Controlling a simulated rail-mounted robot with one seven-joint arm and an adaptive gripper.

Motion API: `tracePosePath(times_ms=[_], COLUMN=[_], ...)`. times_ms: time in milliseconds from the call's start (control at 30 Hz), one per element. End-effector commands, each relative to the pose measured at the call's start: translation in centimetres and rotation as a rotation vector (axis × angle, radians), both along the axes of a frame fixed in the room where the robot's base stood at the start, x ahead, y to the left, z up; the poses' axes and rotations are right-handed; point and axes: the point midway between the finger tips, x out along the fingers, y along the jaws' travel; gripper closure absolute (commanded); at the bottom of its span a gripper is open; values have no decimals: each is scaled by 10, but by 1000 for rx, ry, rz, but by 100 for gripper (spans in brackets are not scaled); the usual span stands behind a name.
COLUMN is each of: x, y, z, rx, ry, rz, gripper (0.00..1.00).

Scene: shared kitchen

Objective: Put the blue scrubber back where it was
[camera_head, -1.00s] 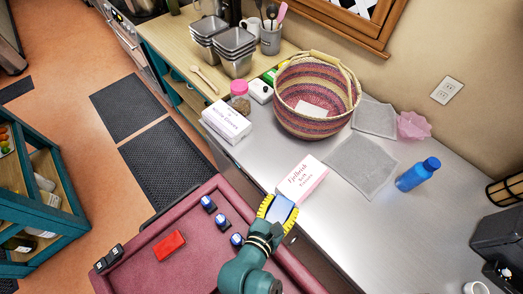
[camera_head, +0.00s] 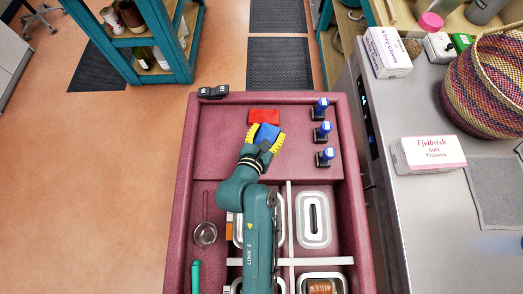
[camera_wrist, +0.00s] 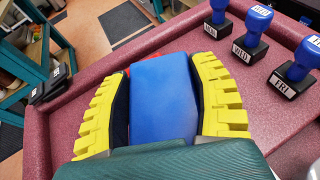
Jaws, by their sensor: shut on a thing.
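The blue scrubber (camera_wrist: 163,100) is a blue block held between the two yellow ribbed fingers of my gripper (camera_wrist: 163,95). In the head view the scrubber (camera_head: 266,134) shows between the fingertips of my gripper (camera_head: 264,140), over the upper compartment of the maroon tray (camera_head: 225,150). A flat red item (camera_head: 264,116) lies just beyond it in that compartment. In the wrist view the scrubber covers most of the red item. I cannot tell whether the scrubber touches the tray floor.
Three blue-handled stamps (camera_head: 322,131) stand along the compartment's right side. Small black blocks (camera_head: 213,92) sit on the tray's far rim. Lidded containers (camera_head: 313,219) and a strainer (camera_head: 205,233) occupy the nearer compartments. The compartment's left part is clear. A steel counter (camera_head: 420,215) stands to the right.

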Motion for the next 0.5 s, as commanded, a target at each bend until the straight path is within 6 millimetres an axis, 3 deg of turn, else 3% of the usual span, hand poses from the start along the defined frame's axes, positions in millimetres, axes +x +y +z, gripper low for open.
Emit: tracePosePath(times_ms=[167, 500], x=[5, 5], y=[0, 1], z=[-20, -81], rx=[0, 1], ry=[2, 2], rz=[-1, 0], gripper=[77, 77])
